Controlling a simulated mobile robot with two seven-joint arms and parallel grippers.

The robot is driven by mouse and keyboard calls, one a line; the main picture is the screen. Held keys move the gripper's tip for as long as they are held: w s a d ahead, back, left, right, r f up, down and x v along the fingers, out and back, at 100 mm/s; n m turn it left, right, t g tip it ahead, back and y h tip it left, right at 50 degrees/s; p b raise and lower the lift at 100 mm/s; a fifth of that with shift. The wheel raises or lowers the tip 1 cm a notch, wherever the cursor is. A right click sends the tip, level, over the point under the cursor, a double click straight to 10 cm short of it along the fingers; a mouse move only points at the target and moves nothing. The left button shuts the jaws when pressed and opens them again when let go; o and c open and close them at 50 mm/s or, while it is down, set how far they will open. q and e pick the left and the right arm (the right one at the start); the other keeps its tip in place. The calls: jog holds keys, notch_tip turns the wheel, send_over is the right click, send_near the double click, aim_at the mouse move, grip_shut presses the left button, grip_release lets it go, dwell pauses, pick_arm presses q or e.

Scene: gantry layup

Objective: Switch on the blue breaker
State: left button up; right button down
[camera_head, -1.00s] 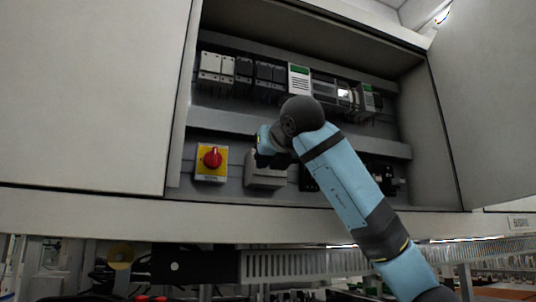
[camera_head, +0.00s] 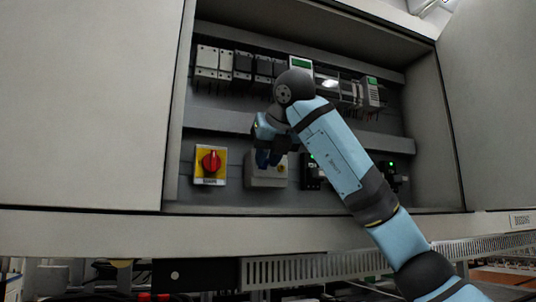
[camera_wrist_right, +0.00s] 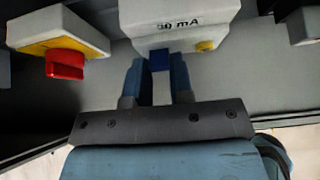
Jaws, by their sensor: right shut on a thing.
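The blue breaker is a grey-white box (camera_head: 266,178) in the lower row of the open cabinet. In the right wrist view its housing (camera_wrist_right: 180,22) carries the marking "30 mA", partly cut off or blurred, and a yellow button (camera_wrist_right: 206,46). Its blue lever (camera_wrist_right: 160,60) shows below the housing. My right gripper (camera_head: 268,158) is in front of the box. In the right wrist view its two blue fingers (camera_wrist_right: 158,72) are shut on the lever, one on each side. The lever's exact position is hard to tell. My left gripper is not in view.
A red rotary switch on a yellow plate (camera_head: 210,162) is left of the breaker. Dark devices with green lights (camera_head: 392,164) are to the right, partly behind my arm. Rail modules (camera_head: 215,65) fill the upper row. Open cabinet doors (camera_head: 85,100) flank the opening.

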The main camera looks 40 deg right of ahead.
jog(key=shift+r, duration=0.1)
jog(key=c, duration=1)
grip_release()
jog(key=shift+s, duration=0.1)
jog(key=b+v, duration=0.2)
jog(key=v, duration=1.1)
jog(key=shift+s+r, duration=0.2)
jog(key=shift+s, duration=0.05)
